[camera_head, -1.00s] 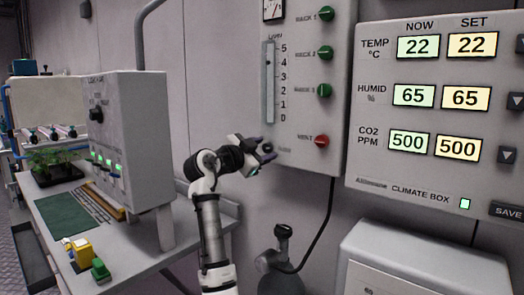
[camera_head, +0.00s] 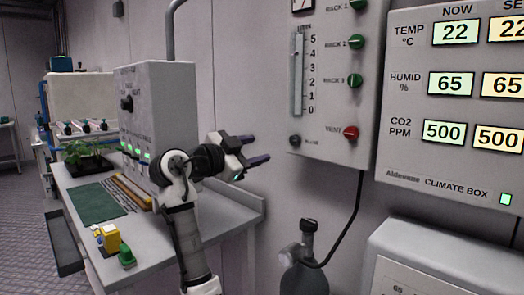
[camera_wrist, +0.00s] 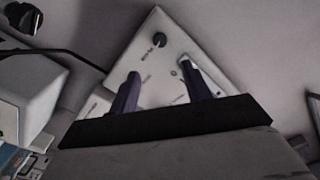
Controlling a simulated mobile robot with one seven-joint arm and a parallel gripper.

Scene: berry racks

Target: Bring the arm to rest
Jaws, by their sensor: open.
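My gripper (camera_head: 257,152) is open and empty in the head view, its two dark fingers pointing right toward the wall panel. It stands in free air, left of the panel's lower left corner and apart from it. In the wrist view my gripper (camera_wrist: 160,93) shows both fingers spread, with nothing between them. Beyond them is the lower part of a pale panel (camera_wrist: 150,60) with a dark knob (camera_wrist: 159,40). My arm rises from the bottom of the head view and bends at the elbow.
The valve panel (camera_head: 335,120) with green knobs and a red knob (camera_head: 351,133) hangs on the wall. The climate box (camera_head: 455,160) is at right. A bench (camera_head: 225,218) with a grey instrument box (camera_head: 160,85), plant tray (camera_head: 90,165) and small yellow block (camera_head: 108,238) stands left. A gas cylinder (camera_head: 305,275) stands below.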

